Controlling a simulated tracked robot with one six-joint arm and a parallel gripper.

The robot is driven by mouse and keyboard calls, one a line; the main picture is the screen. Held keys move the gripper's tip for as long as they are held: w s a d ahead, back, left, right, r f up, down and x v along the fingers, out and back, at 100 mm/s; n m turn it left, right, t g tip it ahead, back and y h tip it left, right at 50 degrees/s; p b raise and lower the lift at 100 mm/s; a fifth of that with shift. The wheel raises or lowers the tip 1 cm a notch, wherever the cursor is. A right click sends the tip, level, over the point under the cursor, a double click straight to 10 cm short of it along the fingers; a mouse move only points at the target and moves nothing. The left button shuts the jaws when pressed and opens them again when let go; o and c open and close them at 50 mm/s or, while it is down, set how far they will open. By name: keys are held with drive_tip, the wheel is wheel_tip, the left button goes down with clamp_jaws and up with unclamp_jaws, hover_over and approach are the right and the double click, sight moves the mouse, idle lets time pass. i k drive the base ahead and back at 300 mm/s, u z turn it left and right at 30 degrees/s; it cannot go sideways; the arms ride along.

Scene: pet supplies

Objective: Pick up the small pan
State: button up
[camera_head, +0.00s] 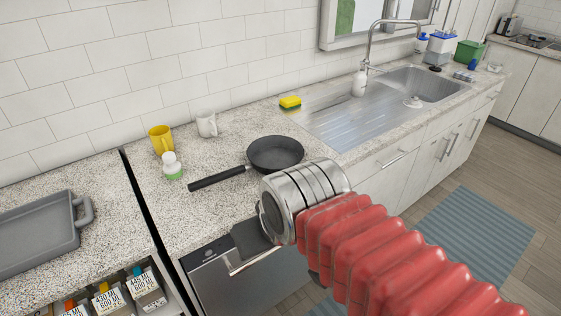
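The small pan (276,154) is black and round, and sits upright on the speckled counter left of the sink. Its dark handle (218,178) points to the lower left. My gripper (247,243) is at the end of my red and silver arm, nearer the camera than the pan, in front of the counter's front edge. It looks apart from the pan. My silver wrist covers much of the gripper; a dark flat part shows, and I cannot tell how far apart the fingers are.
A white-and-green bottle (172,167), a yellow mug (162,140) and a white mug (207,124) stand left of and behind the pan. A yellow sponge (290,103) lies behind it. A grey tray (40,234) is on the left counter, beyond a dark gap. The sink (415,88) is right.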

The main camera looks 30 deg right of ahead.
sight(271, 153)
drive_tip(key=z, duration=1.55)
drive_tip(key=k, duration=0.8)
drive_tip(key=u, duration=0.75)
drive_tip(key=i, duration=1)
drive_tip(key=u, duration=0.05)
